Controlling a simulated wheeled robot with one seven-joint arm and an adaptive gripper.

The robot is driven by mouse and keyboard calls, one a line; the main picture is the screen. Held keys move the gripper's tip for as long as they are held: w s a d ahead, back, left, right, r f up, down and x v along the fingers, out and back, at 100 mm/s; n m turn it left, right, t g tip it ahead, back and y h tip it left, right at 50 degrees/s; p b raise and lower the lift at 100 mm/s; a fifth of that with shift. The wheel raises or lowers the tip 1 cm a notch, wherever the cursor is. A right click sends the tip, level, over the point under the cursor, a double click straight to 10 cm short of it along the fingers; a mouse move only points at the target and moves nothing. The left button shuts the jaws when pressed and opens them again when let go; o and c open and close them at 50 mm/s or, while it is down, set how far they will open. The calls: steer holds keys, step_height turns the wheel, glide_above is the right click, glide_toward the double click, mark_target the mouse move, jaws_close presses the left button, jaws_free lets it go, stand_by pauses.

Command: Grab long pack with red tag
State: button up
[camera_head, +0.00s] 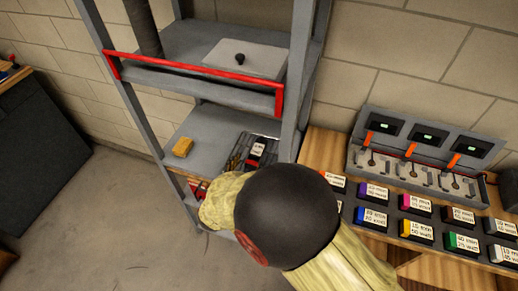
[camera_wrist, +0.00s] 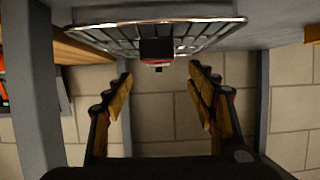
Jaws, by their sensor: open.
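A dark pack with a white label and a red part (camera_head: 257,149) lies on a dark wire rack (camera_head: 240,162) on the lower shelf in the head view. In the wrist view the dark pack's end with its red band (camera_wrist: 156,50) shows at the wire rack (camera_wrist: 210,35), near the top of the picture. My gripper (camera_wrist: 160,85) is open and empty, its two fingers spread either side of the pack's line, apart from it. In the head view my arm hides my gripper and part of the shelf front.
Shelf posts (camera_head: 295,80) stand close around the rack. A yellow sponge-like block (camera_head: 182,147) lies left on the same shelf. A grey box lid (camera_head: 245,58) is on the shelf above. Right, a wooden table (camera_head: 325,150) holds several labelled packs (camera_head: 415,204) and a charger unit (camera_head: 420,155).

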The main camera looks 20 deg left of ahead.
mark_target(256, 152)
steer(key=shift+w+d+f, duration=0.15)
steer(key=shift+f, duration=0.1)
steer(key=shift+b+x, duration=0.35)
steer(key=shift+x, duration=0.55)
steer(key=shift+r+b+x, duration=0.2)
steer(key=shift+b+x, duration=0.7)
steer(key=shift+x, duration=1.85)
steer(key=shift+c, duration=1.4)
steer(key=c, duration=1.1)
steer(key=shift+r, duration=0.1)
jaws_close()
